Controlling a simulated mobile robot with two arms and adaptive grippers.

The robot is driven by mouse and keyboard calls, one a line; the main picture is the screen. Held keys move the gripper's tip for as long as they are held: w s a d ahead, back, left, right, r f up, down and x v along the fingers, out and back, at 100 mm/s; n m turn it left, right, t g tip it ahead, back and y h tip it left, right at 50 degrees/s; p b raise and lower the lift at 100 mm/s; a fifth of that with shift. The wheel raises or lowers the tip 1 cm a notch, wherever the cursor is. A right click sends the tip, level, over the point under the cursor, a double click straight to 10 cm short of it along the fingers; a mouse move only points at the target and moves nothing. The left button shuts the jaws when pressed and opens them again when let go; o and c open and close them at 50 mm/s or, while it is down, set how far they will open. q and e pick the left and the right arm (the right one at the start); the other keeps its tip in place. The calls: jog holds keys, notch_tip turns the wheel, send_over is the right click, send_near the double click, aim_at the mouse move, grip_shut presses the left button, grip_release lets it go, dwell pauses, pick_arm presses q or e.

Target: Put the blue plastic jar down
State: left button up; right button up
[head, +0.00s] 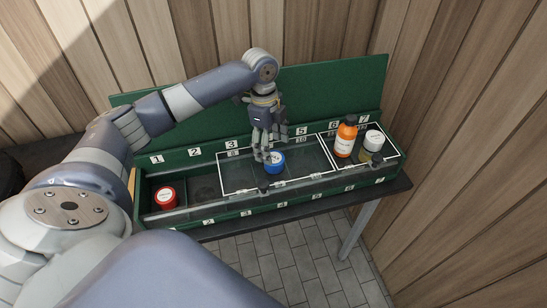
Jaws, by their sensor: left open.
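The blue plastic jar (275,163) stands upright inside the green compartment box, in the white-outlined section near the middle. A pale label shows on its top. My left gripper (266,151) points down right above the jar and partly covers it. Its fingers are open, and I cannot tell whether they touch the jar. My right gripper is not in view.
The green box (200,222) has numbered compartments and a raised back panel. A red jar (166,198) is at the left end. An orange bottle (345,140), a white-lidded jar (373,141) and a small dark-capped item (376,160) stand at the right end.

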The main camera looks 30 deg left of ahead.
pick_arm(q)
notch_tip(320, 180, up, 7)
jog(key=shift+a+f+b, duration=0.2)
jog(key=shift+a+b, duration=0.2)
jog(key=shift+b, duration=0.05)
jog(key=shift+f, duration=0.1)
